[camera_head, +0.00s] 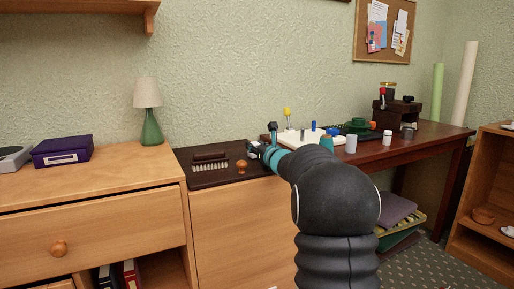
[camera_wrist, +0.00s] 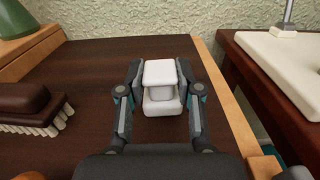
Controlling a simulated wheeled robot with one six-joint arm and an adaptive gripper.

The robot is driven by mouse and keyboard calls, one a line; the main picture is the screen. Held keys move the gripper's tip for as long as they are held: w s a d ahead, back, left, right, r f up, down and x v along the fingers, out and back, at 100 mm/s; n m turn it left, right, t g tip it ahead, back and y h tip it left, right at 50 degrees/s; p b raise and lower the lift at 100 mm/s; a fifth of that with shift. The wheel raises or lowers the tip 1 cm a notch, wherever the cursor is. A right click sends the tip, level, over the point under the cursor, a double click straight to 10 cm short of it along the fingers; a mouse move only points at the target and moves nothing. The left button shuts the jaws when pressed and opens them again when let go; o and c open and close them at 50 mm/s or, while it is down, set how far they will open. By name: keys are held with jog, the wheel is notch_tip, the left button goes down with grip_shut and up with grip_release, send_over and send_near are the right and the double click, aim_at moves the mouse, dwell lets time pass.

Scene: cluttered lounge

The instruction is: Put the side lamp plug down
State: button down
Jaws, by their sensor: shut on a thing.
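The side lamp plug (camera_wrist: 160,76) is a small white block with rounded edges, seen in the wrist view. My gripper (camera_wrist: 160,88) has a finger on each side of it and is shut on it. The plug is over the dark brown top (camera_wrist: 100,62), near that top's right edge; I cannot tell whether it touches the surface. In the head view my gripper (camera_head: 257,148) is at the right end of the dark top (camera_head: 205,176), and the plug is hard to make out there. The side lamp (camera_head: 151,128) has a green base and pale shade and stands on the cabinet to the left.
A brush (camera_head: 210,161) and a small orange-brown knob-like object (camera_head: 241,167) lie on the dark top. A purple box (camera_head: 62,150) is at left. A desk (camera_head: 437,131) at right holds a white board (camera_head: 301,136) and several small items. The dark top's middle is mostly clear.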

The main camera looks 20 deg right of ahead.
jog(key=shift+f+b, duration=0.5)
jog(key=shift+f, duration=0.05)
jog(key=c, duration=0.8)
grip_release()
jog(key=shift+f, duration=0.2)
jog(key=shift+o, duration=0.2)
jog(key=shift+r+p, duration=0.5)
jog(key=shift+p, duration=0.25)
jog(key=s, duration=0.4)
jog(key=s+b, duration=0.1)
jog(key=s, duration=0.3)
jog(key=s+r, duration=0.1)
jog(key=s, duration=0.3)
jog(key=shift+d+b, duration=0.2)
jog(key=shift+b, duration=0.1)
